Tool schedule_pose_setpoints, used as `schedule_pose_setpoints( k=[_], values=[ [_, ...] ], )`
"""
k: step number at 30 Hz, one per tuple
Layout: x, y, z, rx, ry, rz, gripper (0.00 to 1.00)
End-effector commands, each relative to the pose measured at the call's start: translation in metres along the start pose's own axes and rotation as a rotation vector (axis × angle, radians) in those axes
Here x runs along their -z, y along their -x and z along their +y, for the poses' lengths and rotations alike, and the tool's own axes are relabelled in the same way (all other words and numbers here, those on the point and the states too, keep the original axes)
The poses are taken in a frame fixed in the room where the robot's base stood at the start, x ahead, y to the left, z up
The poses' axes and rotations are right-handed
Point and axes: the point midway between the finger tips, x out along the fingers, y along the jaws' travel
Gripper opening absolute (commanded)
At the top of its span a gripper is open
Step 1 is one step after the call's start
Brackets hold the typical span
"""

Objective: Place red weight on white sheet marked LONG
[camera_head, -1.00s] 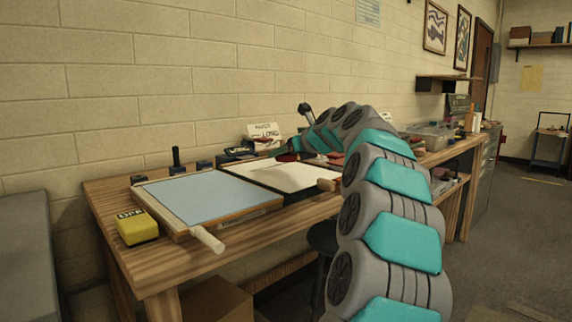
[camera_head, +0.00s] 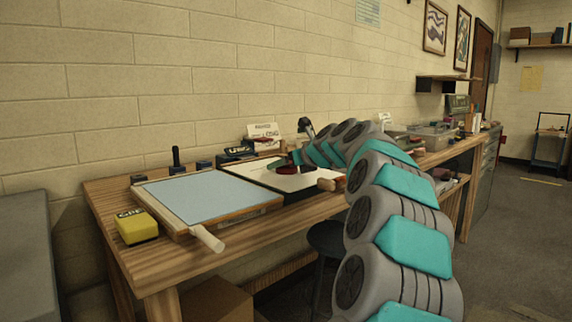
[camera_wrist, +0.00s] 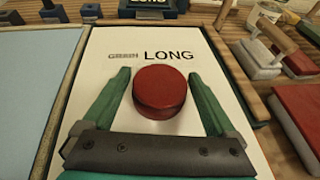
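The red weight (camera_wrist: 159,90) is a round red disc on the white sheet marked LONG (camera_wrist: 110,75), just below the printed word. My gripper (camera_wrist: 160,78) has its green fingers apart on either side of the weight. A narrow gap shows between each finger and the weight. In the head view, the weight (camera_head: 294,170) appears low over or on the pale sheet (camera_head: 258,174); contact underneath cannot be seen. My arm hides part of the sheet's right side there.
A blue-surfaced tray (camera_head: 205,193) lies left of the sheet, with a yellow block (camera_head: 137,227) at its front left. In the wrist view, wooden-handled tools (camera_wrist: 262,55) and a red book-like block (camera_wrist: 300,110) stand to the right. A sign (camera_head: 264,131) stands behind.

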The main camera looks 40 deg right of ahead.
Motion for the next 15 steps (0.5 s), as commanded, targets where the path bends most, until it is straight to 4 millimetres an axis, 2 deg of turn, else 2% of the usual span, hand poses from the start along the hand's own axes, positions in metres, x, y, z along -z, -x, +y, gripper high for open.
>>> schedule_pose_setpoints(
  k=[12, 15],
  values=[
    [-0.001, 0.000, 0.000, -0.001, 0.000, 0.002, 1.00],
    [-0.003, 0.015, 0.000, -0.001, -0.001, 0.000, 1.00]
  ],
)
